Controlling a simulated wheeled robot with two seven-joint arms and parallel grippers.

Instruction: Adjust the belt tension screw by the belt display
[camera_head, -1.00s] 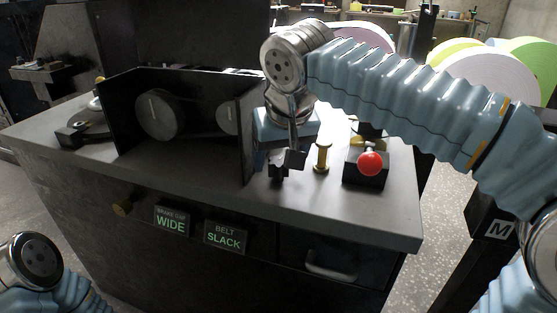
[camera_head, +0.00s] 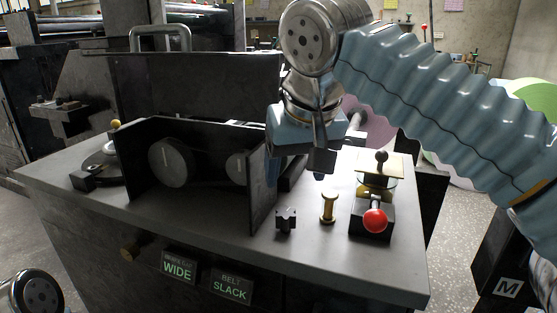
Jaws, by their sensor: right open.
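The belt display (camera_head: 231,287) on the front of the grey bench reads SLACK in green. A small dark lobed knob (camera_head: 285,219) stands upright on the bench top above it. A brass post with a flared head (camera_head: 328,207) stands just to its right. No label shows which is the tension screw. My right gripper (camera_head: 319,172) hangs above and behind these two, pointing down, apart from both. It is open and holds nothing that I can see. Two grey pulleys (camera_head: 172,163) sit inside a dark open housing. My left gripper is out of view; only part of that arm shows.
A red ball-ended lever (camera_head: 375,220) on a black block stands at right. The housing's side wall (camera_head: 262,190) rises left of the dark knob.

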